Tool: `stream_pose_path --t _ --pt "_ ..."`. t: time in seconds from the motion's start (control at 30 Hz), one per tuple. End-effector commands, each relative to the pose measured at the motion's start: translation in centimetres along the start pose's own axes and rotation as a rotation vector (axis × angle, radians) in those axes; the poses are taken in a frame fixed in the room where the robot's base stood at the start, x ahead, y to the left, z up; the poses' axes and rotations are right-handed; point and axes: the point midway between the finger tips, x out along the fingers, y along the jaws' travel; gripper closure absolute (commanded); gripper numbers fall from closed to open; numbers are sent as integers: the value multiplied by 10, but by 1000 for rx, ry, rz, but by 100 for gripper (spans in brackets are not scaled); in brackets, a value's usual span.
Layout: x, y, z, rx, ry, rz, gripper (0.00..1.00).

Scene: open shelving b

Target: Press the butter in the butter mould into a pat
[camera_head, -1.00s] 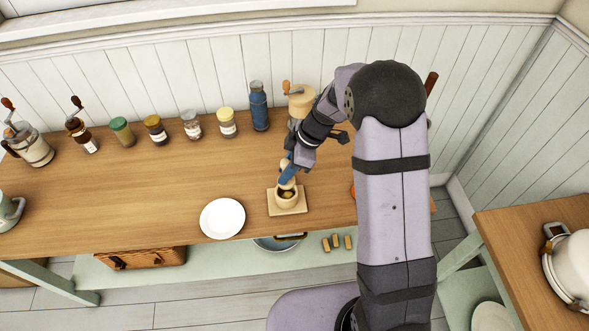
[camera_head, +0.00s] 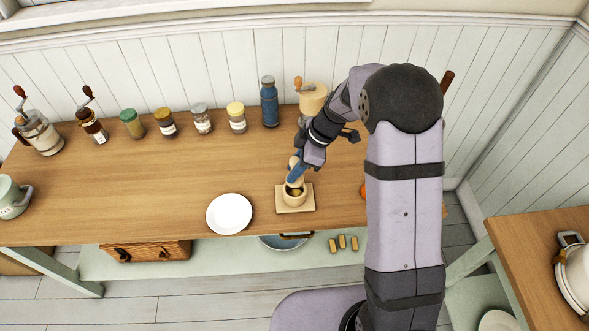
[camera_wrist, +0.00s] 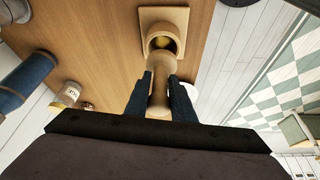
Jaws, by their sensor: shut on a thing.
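The butter mould (camera_head: 294,200) is a small round wooden cup on a square wooden base on the table. Yellow butter (camera_wrist: 161,42) shows inside it in the wrist view, where the mould (camera_wrist: 184,24) is at the top. My gripper (camera_head: 294,176) is shut on a wooden plunger (camera_wrist: 159,92), with one dark blue finger on each side of it. The plunger's head is right at the mould's opening and overlaps its near rim in the wrist view. I cannot tell whether it touches the butter.
A white plate (camera_head: 229,213) lies left of the mould. Jars, a blue bottle (camera_head: 269,102) and grinders stand along the back of the table. The table's middle left is clear.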

Motion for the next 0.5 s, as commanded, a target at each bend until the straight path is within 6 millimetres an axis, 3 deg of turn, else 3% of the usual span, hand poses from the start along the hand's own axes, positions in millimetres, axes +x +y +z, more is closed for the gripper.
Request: stream_pose_path --t 0.5 --pt "27 0 11 0 1 0 100"
